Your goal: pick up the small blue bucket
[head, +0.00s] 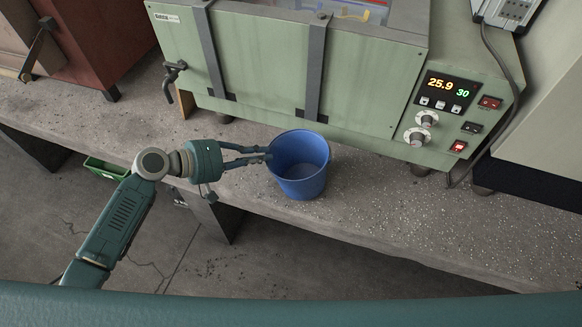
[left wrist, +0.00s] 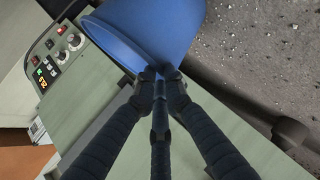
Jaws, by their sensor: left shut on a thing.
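The small blue bucket (head: 300,168) is at the front of the concrete bench, open end up, in front of the green machine. It looks empty inside. My left gripper (head: 268,154) reaches it from the left and is shut on the left side of its rim. In the left wrist view the bucket (left wrist: 150,32) fills the top middle, with the two fingertips (left wrist: 159,76) closed together at its edge. I cannot tell whether its base touches the bench. My right gripper is in neither view.
The green machine (head: 370,85) with dials and a lit display stands right behind the bucket. A cable (head: 505,60) hangs at its right. The bench (head: 385,215) is bare to the right of the bucket. A green bin (head: 104,168) sits below the bench at left.

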